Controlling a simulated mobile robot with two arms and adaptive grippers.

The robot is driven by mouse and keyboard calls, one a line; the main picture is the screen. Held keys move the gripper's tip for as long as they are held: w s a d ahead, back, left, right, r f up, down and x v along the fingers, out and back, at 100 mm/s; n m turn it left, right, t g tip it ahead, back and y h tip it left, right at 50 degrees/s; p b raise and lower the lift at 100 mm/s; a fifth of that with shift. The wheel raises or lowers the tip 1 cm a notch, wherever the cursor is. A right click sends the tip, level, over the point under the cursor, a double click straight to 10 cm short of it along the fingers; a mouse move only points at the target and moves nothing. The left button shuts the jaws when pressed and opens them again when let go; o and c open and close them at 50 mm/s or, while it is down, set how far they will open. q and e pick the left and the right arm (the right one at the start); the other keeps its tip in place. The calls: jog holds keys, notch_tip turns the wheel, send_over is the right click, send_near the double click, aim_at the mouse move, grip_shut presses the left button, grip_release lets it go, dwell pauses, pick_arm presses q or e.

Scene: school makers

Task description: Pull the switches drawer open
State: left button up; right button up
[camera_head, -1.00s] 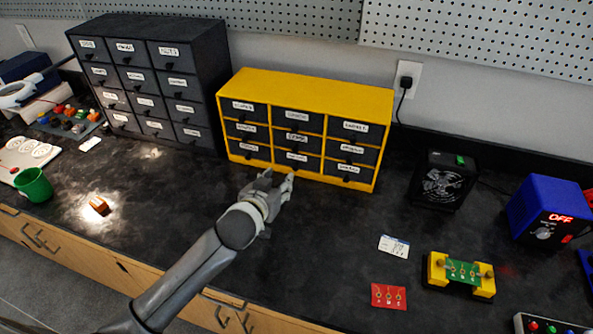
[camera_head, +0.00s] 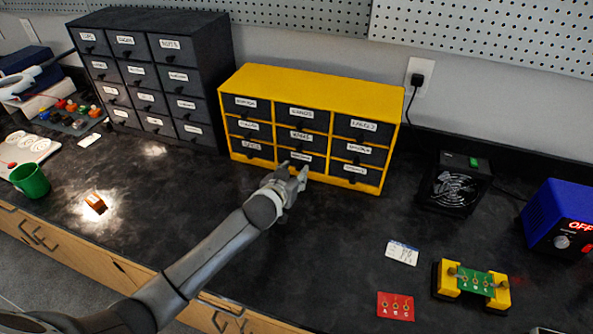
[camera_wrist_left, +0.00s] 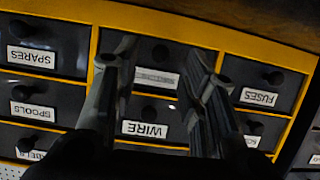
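A yellow cabinet (camera_head: 315,84) with dark drawers in three rows stands against the back wall; all its drawers look shut. My left gripper (camera_head: 296,170) is in front of its bottom middle drawer. In the left wrist view, seemingly upside down, my left gripper (camera_wrist_left: 163,65) is open, its fingers either side of that drawer's dark knob (camera_wrist_left: 160,53). That drawer's label (camera_wrist_left: 157,78) is too blurred to read, so I cannot confirm it is the switches drawer. The neighbouring labels read WIRE, SPARES and FUSES. I cannot tell whether the fingers touch the knob. My right gripper is out of view.
A dark drawer cabinet (camera_head: 150,70) stands to the left. A black fan box (camera_head: 455,185), a blue power unit (camera_head: 560,218), a yellow-and-green fixture (camera_head: 472,282) and a red card (camera_head: 396,306) are to the right. The worktop in front of the yellow cabinet is mostly clear.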

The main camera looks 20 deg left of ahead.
pick_arm(q)
jog(key=shift+x, duration=1.45)
grip_shut()
